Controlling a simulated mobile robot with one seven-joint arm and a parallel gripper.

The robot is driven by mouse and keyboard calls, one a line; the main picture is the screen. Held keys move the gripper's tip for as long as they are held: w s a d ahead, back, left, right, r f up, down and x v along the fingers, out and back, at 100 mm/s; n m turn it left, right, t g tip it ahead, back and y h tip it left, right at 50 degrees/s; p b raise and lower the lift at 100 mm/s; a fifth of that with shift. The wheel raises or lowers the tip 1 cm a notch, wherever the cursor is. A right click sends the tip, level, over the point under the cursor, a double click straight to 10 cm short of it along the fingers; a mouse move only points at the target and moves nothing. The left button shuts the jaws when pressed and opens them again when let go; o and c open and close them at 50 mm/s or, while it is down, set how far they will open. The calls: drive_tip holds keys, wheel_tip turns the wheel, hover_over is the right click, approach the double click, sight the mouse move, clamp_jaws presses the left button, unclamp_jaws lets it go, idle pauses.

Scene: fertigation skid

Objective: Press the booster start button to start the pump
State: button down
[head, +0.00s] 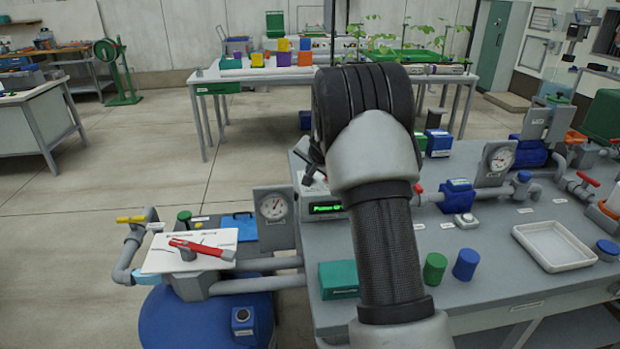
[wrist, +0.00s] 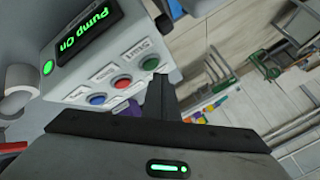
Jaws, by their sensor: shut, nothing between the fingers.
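The control box (wrist: 75,75) fills the upper left of the wrist view, tilted. Its lit display (wrist: 97,27) reads "Pump On" in green, and a round green lamp (wrist: 47,67) glows beside it. A blue button (wrist: 97,99), a red button (wrist: 121,83) and a green button (wrist: 150,63) sit in a row, each with a small label I cannot read surely. My gripper (wrist: 161,82) is shut and empty, its tips just beside the green button. I cannot tell whether they touch it. In the head view my arm hides most of the box, but part of the display (head: 327,208) shows.
A pressure gauge (head: 274,206) stands left of the box, near a red-handled valve (head: 202,250) over a blue tank (head: 190,318). A teal block (head: 338,279), a green cylinder (head: 434,268), a blue cylinder (head: 466,264) and a white tray (head: 553,246) occupy the bench front.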

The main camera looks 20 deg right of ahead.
drive_tip(key=shift+r, duration=0.1)
wheel_tip(320, 180, up, 5)
drive_tip(key=p, duration=0.4)
idle(0.3)
idle(0.7)
